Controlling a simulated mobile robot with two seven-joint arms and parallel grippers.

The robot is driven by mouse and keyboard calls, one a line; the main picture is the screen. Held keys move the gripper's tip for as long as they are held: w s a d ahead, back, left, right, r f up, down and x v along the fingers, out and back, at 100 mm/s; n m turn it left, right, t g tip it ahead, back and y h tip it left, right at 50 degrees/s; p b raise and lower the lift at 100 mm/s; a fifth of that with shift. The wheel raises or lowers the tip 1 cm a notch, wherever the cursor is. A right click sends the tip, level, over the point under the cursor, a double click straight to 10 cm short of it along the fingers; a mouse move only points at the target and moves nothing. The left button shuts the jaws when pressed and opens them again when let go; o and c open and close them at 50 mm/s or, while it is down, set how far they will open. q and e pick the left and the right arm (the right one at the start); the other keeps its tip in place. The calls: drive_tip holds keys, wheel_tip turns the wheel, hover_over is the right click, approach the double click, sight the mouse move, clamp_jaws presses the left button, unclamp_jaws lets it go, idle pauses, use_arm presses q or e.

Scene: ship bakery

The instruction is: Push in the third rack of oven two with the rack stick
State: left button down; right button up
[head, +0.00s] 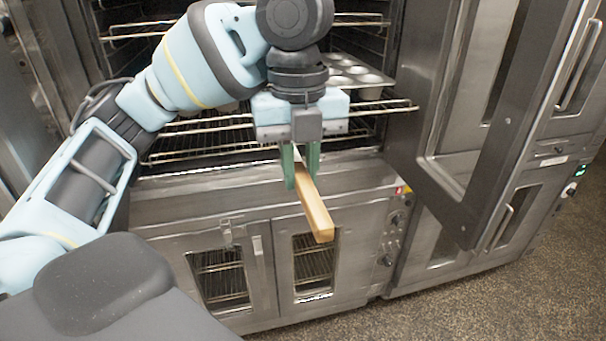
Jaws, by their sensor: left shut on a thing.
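My left gripper (303,170) is shut on a wooden stick, the rack stick (317,213). The stick's near end points down toward me, and its far part is hidden behind the gripper. The gripper is in front of the open upper oven (165,190). Wire racks show inside; a lower rack (205,128) reaches out toward the front, partly behind my arm. I cannot tell whether the stick touches a rack. My right gripper is not in view.
A muffin tin (358,76) sits on a rack inside the oven at right. The open oven door (440,150) stands to the right. Below is a closed oven with two windowed doors (262,265) and knobs (390,240). Bare speckled floor (470,305) lies at lower right.

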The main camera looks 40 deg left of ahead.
use_arm(q)
drive_tip(key=shift+w+a+p, duration=0.1)
drive_tip(key=shift+w+a, duration=1.85)
drive_tip(key=shift+a, duration=0.4)
drive_tip(key=shift+w+a+p, duration=0.1)
drive_tip(key=shift+w+a, duration=1.9)
drive_tip(key=shift+a, duration=0.3)
drive_tip(key=shift+w+a+p, duration=0.1)
drive_tip(key=shift+w+a, duration=1.85)
drive_tip(key=shift+a, duration=0.4)
drive_tip(key=shift+s+d, duration=1.5)
drive_tip(key=shift+d, duration=0.3)
drive_tip(key=shift+s+d, duration=1.55)
drive_tip(key=shift+d, duration=0.25)
drive_tip(key=shift+s+d, duration=1.5)
drive_tip(key=shift+d, duration=0.3)
